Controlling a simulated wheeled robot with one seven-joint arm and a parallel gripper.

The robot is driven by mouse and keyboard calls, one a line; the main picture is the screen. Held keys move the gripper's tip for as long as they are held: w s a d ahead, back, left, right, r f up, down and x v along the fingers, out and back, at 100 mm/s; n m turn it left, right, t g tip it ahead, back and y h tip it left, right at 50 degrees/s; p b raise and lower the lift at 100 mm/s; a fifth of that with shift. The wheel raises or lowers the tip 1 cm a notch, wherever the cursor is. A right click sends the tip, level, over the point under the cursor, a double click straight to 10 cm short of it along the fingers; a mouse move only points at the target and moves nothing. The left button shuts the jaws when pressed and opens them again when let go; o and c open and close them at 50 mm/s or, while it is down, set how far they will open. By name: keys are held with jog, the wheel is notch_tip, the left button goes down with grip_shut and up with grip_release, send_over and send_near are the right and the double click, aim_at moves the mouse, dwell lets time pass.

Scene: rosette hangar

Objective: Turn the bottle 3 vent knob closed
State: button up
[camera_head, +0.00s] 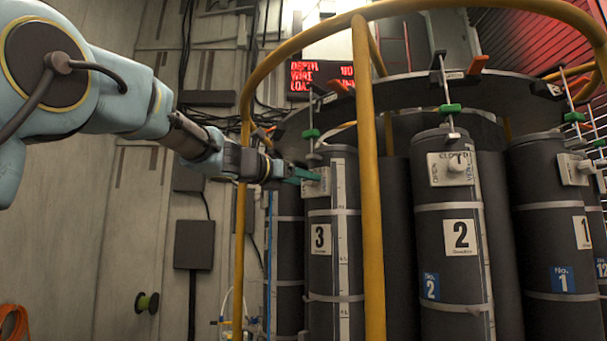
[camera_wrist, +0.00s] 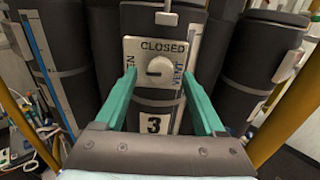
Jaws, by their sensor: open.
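Bottle 3 (camera_head: 321,265) is a dark grey cylinder with a white "3" label, standing upright in the rosette frame at the left. Its vent plate (camera_wrist: 135,48) reads "CLOSED" at the top and "VENT" at the right; the word at the left is partly hidden. The round pale vent knob (camera_wrist: 159,69) sits in the middle of the plate, with a pointer mark that appears to point left. My gripper (camera_wrist: 157,88) has two green fingers spread apart, one on each side of the knob and below it in the wrist view. They appear not to touch the knob. My gripper also shows beside bottle 3 in the head view (camera_head: 304,174).
A yellow rail (camera_head: 367,200) rises in front of the bottles, just right of bottle 3. Bottle 2 (camera_head: 457,290) and bottle 1 (camera_head: 550,190) stand to the right with their own knobs. A red-lettered display (camera_head: 321,76) hangs behind.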

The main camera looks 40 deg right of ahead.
jog(key=shift+d, duration=0.45)
jog(key=shift+c, duration=0.3)
grip_shut()
